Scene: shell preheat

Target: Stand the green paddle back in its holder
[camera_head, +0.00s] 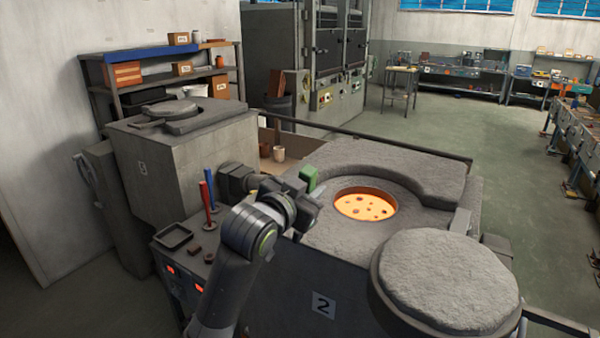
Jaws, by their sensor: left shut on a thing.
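The green paddle (308,176) shows as a short green piece just above my left gripper (309,197). The gripper is shut on it, above the left edge of the furnace top marked 2. The rest of the paddle is hidden by the gripper and arm. A blue paddle (211,184) and a red paddle (205,198) stand upright to the left, on the low control cabinet beside the furnace. Their holder is too small to make out clearly, and my arm covers part of that cabinet. My right gripper is not in view.
The furnace opening (366,204) glows orange right of my left gripper. Its round lid (448,280) is swung aside at the front right. A second furnace (185,151) stands behind left. A black tray (174,237) and small brown blocks (196,250) lie on the cabinet.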

